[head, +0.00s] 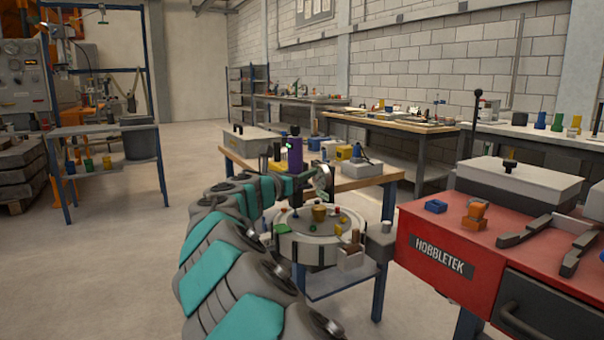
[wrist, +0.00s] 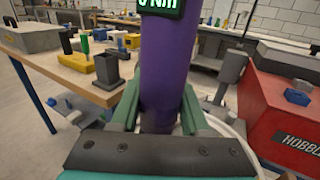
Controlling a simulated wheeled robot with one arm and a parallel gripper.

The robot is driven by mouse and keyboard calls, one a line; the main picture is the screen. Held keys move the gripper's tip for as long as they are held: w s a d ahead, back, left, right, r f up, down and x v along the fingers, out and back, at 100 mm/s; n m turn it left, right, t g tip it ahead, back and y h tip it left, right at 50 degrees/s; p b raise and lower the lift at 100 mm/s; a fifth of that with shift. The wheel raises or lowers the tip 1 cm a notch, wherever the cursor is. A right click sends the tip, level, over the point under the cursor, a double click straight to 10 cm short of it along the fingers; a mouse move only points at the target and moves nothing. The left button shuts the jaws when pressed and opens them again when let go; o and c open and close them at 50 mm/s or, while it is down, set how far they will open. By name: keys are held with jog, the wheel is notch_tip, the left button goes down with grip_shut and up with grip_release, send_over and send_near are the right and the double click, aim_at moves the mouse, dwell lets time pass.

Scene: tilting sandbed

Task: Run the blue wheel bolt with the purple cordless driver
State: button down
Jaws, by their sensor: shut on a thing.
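The purple cordless driver (head: 295,155) stands upright in my gripper (head: 297,178), above the back edge of the round bed. In the wrist view, the driver (wrist: 168,65) fills the middle, with a green-lit display reading Nm at its top. My gripper (wrist: 160,115) is shut around its body with a green finger on each side. The round bed (head: 318,250) carries several small coloured pieces. I cannot tell a blue wheel bolt among them.
A wooden-topped bench (head: 375,178) with a grey box and yellow blocks stands behind the bed.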

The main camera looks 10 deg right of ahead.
notch_tip(320, 180, up, 6)
dwell(0.8)
